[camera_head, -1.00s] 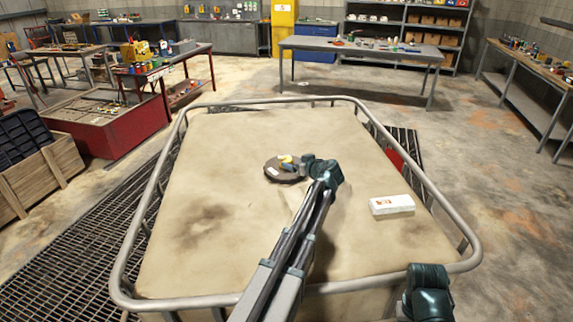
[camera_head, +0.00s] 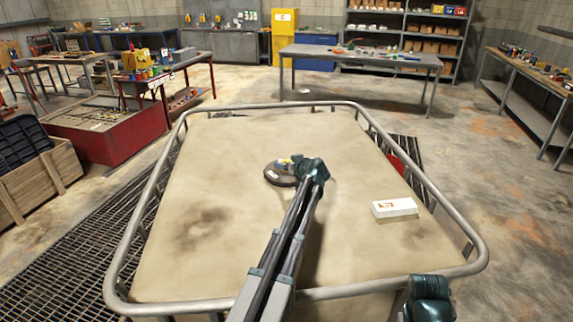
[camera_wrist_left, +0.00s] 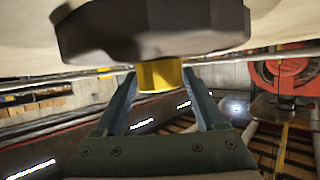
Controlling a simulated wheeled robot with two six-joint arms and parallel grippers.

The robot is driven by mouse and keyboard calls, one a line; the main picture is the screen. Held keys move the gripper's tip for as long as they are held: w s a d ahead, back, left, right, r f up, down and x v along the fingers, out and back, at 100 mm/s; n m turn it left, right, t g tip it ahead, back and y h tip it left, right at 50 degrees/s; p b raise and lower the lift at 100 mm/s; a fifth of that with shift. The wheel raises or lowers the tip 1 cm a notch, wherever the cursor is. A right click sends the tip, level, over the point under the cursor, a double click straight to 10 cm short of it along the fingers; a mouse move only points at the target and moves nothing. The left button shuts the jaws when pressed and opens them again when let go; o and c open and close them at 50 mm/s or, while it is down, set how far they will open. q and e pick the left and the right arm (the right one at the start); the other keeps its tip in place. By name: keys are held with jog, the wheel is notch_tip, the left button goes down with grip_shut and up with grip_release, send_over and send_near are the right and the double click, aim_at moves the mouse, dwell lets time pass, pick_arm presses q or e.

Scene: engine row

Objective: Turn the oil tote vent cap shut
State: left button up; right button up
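A dark round vent cap (camera_head: 280,177) sits on top of the beige oil tote (camera_head: 215,180). Its yellow grip piece is partly hidden by my left gripper (camera_head: 290,163) in the head view. In the left wrist view, the dark cap (camera_wrist_left: 150,28) fills the top and the yellow piece (camera_wrist_left: 160,76) juts from it between the two fingertips of my left gripper (camera_wrist_left: 160,84). The fingers stand apart, close along both sides of the yellow piece; firm contact does not show. A teal part of my right arm shows at lower right; its gripper is out of view.
A metal rail (camera_head: 476,225) rings the tote top. A white box with an orange mark (camera_head: 395,208) lies on the tote, right of the cap. A grey worktable (camera_head: 360,55) stands behind, and a wooden crate (camera_head: 40,180) stands at left.

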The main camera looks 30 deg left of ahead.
pick_arm(q)
jog(key=c, duration=1)
